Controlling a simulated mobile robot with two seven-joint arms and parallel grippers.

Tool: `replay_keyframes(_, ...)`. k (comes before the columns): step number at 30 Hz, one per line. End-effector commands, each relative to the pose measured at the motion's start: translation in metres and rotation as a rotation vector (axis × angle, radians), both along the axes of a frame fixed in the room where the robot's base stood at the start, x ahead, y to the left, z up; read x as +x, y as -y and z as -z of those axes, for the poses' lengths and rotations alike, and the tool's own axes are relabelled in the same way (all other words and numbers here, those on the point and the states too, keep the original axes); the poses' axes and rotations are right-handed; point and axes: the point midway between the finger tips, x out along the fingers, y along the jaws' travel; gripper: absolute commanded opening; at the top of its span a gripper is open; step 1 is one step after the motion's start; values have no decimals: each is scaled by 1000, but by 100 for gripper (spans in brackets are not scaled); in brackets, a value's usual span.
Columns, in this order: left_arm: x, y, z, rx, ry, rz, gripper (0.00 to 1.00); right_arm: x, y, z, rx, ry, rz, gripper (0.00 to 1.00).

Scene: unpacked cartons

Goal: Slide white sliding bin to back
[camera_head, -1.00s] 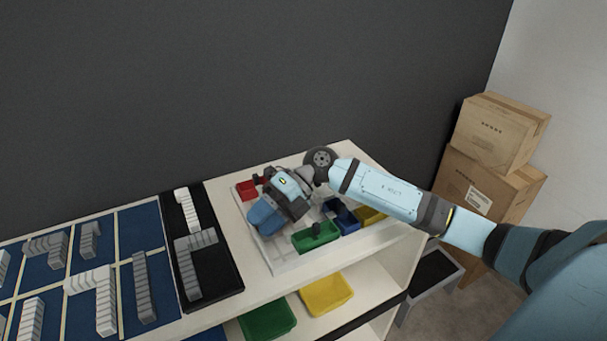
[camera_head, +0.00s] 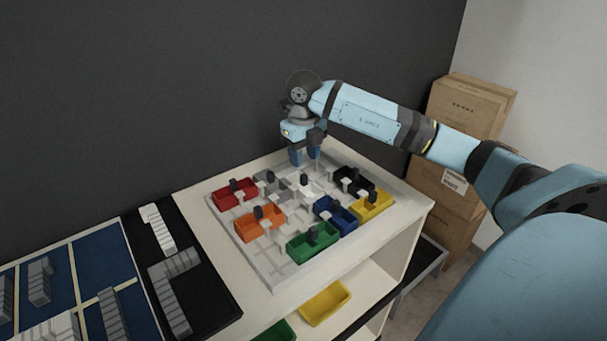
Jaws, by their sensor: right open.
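The white sliding bin (camera_head: 309,189) sits near the middle of a white grid tray (camera_head: 263,270), among coloured bins. A dark knob stands up from it. My right gripper (camera_head: 305,155) is above the far edge of the tray, behind the white bin and apart from its knob. Its two blue fingers point down, spread and empty. The white bin is hard to tell from the white tray around it. My left gripper is not in view.
Around the white bin are red (camera_head: 236,194), grey (camera_head: 271,184), orange (camera_head: 260,223), black (camera_head: 353,182), blue (camera_head: 335,214), yellow (camera_head: 372,204) and green (camera_head: 313,240) bins with dark knobs. A dark wall is behind. Cartons (camera_head: 466,110) stand at the right.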

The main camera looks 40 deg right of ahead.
Motion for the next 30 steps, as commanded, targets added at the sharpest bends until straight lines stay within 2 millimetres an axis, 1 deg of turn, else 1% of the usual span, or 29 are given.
replay_keyframes(1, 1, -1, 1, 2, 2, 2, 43, -1, 0, 12, 0, -4, -1, 43)
replay_keyframes(3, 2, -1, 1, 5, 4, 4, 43, -1, 0, 25, 1, -3, 0, 43)
replay_keyframes(6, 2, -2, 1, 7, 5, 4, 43, 0, 0, 40, 2, -2, 1, 43)
replay_keyframes(9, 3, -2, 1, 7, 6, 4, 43, 0, 0, 51, 0, -2, 0, 43)
replay_keyframes(14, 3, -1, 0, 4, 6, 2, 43, 0, 0, 58, 1, 0, -1, 43)
replay_keyframes(21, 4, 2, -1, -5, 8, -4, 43, 0, 0, 59, 1, 0, -1, 43)
replay_keyframes(22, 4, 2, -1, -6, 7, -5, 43, 0, 0, 59, 1, 0, -1, 40)
replay_keyframes(23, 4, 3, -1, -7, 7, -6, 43, 0, 0, 59, 1, 0, -1, 33)
replay_keyframes(24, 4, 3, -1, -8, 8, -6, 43, 0, 0, 59, 1, 0, -1, 24)
replay_keyframes(26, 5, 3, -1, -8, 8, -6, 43, 0, 0, 59, 1, 0, -1, 10)
replay_keyframes(27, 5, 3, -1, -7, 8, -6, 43, 0, 0, 59, 1, 0, -1, 1)
replay_keyframes(30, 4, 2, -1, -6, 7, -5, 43, 0, 0, 59, 1, 0, -1, 0)
